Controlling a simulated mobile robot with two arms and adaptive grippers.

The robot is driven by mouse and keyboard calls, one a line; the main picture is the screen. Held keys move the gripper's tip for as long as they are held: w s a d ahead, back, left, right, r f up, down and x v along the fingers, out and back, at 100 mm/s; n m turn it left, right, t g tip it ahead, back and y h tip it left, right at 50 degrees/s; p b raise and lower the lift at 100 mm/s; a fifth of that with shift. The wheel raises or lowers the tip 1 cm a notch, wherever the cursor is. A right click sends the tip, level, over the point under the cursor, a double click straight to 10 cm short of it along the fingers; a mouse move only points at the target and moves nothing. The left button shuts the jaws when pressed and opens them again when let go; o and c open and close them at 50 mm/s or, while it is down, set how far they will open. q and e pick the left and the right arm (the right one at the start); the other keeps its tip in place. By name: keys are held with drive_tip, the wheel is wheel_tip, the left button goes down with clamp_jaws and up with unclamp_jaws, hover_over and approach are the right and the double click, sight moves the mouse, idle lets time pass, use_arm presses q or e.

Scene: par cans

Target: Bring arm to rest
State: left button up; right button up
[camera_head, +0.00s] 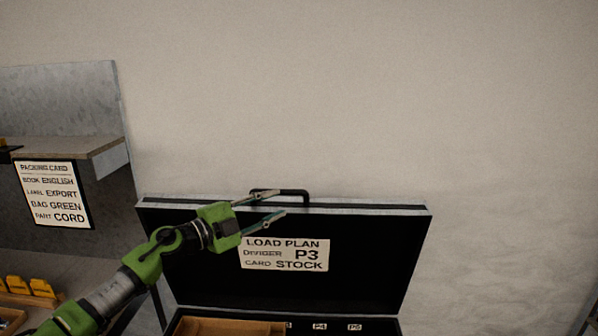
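My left arm (115,290), green and grey, comes in from the lower left. Its gripper (279,203) points right, in front of the open lid of a black case (375,255). The two fingers are spread apart with nothing held between them. The upper finger overlaps the lid's black handle (295,192) in the picture; I cannot tell whether they touch. The gripper body covers a little of the lid near the left edge of the load plan card (285,255). My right gripper is not in view.
A brown wooden tray or divider (225,327) shows in the case, beside small labels P4 and P5. At left stand a grey shelf unit (65,95) with a packing card (55,193) and several yellow items (28,287). The beige wall area above is clear.

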use_arm(q)
drive_tip(key=s+a+f+n+y, duration=0.4)
drive_tip(key=s+f+n+y, duration=0.3)
drive_tip(key=s+f+n, duration=0.5)
drive_tip(key=s+a+f+n+y, duration=0.4)
drive_tip(key=s+f+n+y, duration=0.35)
drive_tip(key=f, duration=0.65)
drive_tip(key=s+a+f+n+g+h, duration=0.1)
drive_tip(key=s+f+g, duration=0.2)
drive_tip(key=s, duration=0.7)
drive_tip(key=s+f+g, duration=0.3)
drive_tip(key=s, duration=0.7)
drive_tip(key=s+a+f+n+g+h, duration=0.1)
drive_tip(key=s+f+g, duration=0.25)
drive_tip(key=s, duration=0.65)
wheel_tip(320, 180, down, 28)
drive_tip(key=r+b, duration=0.1)
drive_tip(key=b, duration=0.2)
drive_tip(key=s+a+f+g+b, duration=0.2)
drive_tip(key=s+f+b, duration=0.1)
drive_tip(key=s+f, duration=1.5)
wheel_tip(320, 180, down, 4)
drive_tip(key=shift+s+a+f+m, duration=0.1)
drive_tip(key=shift+s+a+m, duration=0.15)
drive_tip(key=shift+a+m, duration=0.2)
